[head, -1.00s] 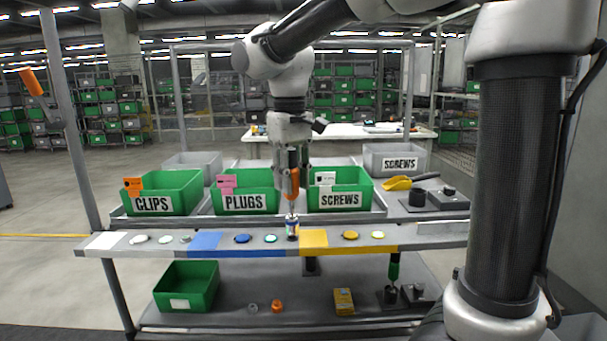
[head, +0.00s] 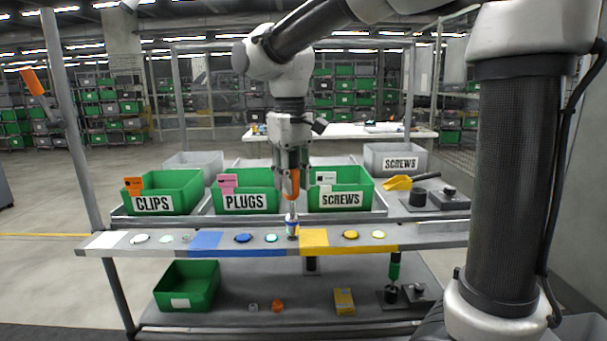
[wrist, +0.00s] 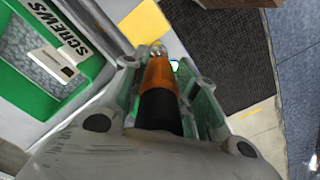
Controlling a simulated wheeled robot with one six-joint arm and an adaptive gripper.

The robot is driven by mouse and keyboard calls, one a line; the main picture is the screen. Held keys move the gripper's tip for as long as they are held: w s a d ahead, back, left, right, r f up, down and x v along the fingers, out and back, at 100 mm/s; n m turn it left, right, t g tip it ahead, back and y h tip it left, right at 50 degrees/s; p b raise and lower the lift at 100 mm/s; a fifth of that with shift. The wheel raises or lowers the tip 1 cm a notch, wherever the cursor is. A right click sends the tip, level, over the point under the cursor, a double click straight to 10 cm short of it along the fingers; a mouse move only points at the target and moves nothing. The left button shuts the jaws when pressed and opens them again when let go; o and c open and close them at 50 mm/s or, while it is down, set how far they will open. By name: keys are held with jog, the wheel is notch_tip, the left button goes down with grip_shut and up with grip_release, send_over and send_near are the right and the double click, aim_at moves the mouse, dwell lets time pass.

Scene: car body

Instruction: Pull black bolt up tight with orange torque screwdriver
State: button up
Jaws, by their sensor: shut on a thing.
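My gripper (head: 291,184) is shut on the orange torque screwdriver (head: 291,186), which hangs upright with its tip down. In the wrist view the orange and black handle (wrist: 159,85) lies between the fingers, with the metal shank (wrist: 158,52) beyond it. The tip meets a small blue and white piece (head: 291,226) on the front ledge, between the blue and yellow sections. The black bolt cannot be made out under the tip at this size.
Green bins marked CLIPS (head: 163,192), PLUGS (head: 245,191) and SCREWS (head: 340,189) stand behind the ledge (head: 125,241). A yellow scoop (head: 397,183) lies at the right. The lower shelf holds a green bin (head: 187,287), a yellow box (head: 344,301) and a green-handled tool (head: 394,268).

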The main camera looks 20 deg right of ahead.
aim_at(291, 150)
jog(key=shift+f, duration=0.5)
jog(key=o, duration=0.4)
jog(key=c, duration=0.4)
jog(key=shift+m, duration=0.7)
jog(key=shift+r, duration=2.55)
